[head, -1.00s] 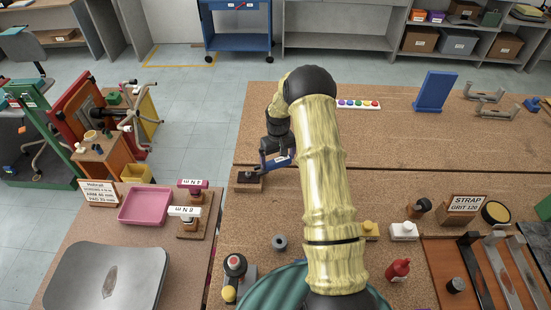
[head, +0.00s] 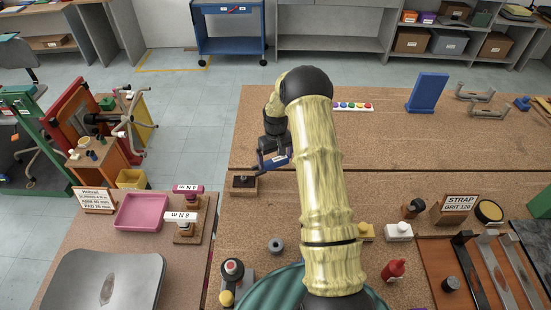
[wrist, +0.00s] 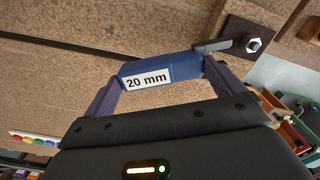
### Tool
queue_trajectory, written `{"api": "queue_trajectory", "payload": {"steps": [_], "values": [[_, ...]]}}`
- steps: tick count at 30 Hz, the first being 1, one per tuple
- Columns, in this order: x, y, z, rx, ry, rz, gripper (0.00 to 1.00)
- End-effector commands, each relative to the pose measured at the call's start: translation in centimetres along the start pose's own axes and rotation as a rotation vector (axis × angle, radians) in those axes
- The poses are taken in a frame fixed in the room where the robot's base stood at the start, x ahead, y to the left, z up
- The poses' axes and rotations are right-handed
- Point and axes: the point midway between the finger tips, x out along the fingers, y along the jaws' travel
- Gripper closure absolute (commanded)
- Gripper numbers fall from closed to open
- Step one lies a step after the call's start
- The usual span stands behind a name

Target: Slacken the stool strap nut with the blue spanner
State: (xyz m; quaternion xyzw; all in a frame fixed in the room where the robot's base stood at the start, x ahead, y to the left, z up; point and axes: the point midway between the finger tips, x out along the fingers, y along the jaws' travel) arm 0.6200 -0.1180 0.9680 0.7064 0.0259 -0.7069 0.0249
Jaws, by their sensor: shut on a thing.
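The blue spanner (wrist: 186,66), with a white "20 mm" label, is held crosswise between the two dark purple fingers of my gripper (wrist: 160,78) in the wrist view. Its grey jaw end points right, at the bright strap nut (wrist: 253,45) on a dark plate. The jaw end lies close beside the nut and does not appear to surround it; whether they touch is unclear. In the head view my gripper (head: 274,152) holds the spanner (head: 275,161) just above and right of the small wooden block with the dark plate (head: 243,183). The nut is too small to make out there.
Two labelled tools, pink (head: 188,191) and white (head: 181,222), stand left of the block beside a pink tray (head: 141,212). A grey ring (head: 276,246) lies nearer me. A blue stand (head: 428,92) is at the back right.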

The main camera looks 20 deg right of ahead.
Motion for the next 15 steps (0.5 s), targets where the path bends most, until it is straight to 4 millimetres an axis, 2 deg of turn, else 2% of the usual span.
{"api": "queue_trajectory", "payload": {"steps": [15], "values": [[-3.4,0.0,0.0,0.0,0.0,0.0,0.56]]}}
